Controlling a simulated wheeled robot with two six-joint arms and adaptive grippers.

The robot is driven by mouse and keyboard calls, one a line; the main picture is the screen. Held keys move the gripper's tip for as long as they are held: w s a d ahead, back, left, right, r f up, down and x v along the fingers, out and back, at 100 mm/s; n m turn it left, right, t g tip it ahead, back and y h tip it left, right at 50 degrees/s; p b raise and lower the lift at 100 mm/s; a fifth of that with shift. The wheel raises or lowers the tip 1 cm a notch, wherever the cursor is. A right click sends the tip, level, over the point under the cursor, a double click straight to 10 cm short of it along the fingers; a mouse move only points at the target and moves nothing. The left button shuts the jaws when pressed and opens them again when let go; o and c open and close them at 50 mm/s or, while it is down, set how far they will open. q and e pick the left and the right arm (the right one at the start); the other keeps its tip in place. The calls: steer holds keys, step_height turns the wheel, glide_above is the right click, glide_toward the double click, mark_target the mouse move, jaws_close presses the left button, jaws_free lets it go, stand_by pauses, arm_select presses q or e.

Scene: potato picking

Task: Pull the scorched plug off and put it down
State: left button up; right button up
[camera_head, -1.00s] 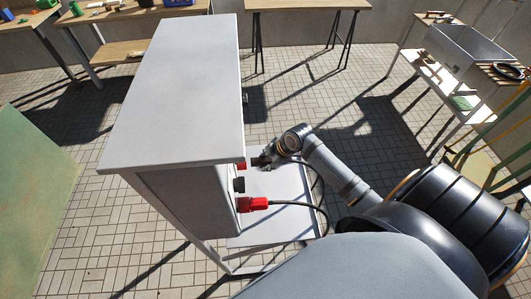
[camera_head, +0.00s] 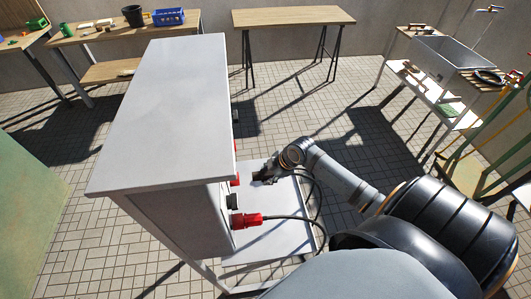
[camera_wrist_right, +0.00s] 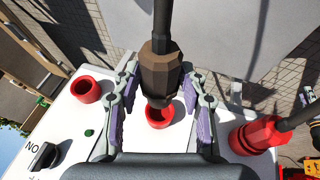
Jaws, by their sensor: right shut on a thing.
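The scorched plug (camera_wrist_right: 160,75) is dark brown with a black cable at its back. My right gripper (camera_wrist_right: 160,98) is shut on it, one finger on each side. In the wrist view a red socket (camera_wrist_right: 160,118) shows just beyond the plug's front end, and the plug looks clear of it. In the head view my right gripper (camera_head: 272,172) holds the dark plug (camera_head: 258,176) a little to the right of the grey cabinet (camera_head: 165,105), with a gap between them. The left gripper is out of view.
A red plug (camera_head: 248,220) with a black cable sits in the cabinet's side, nearer. An empty red socket (camera_wrist_right: 87,90) and a black knob (camera_wrist_right: 43,155) are on the panel. A pale shelf (camera_head: 262,242) below the gripper has bare room. Cables loop beside it.

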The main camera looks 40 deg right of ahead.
steer(key=shift+s+d, duration=0.35)
steer(key=shift+d, duration=0.35)
steer(key=shift+s+d, duration=0.3)
steer(key=shift+d, duration=0.35)
steer(key=shift+s+d, duration=0.35)
steer(key=shift+d, duration=0.3)
steer(key=shift+s+d, duration=0.3)
steer(key=shift+d, duration=0.35)
steer(key=d, duration=0.1)
steer(key=s+d, duration=0.1)
steer(key=shift+s+d, duration=0.15)
steer(key=shift+d, duration=0.25)
steer(key=shift+a, duration=0.1)
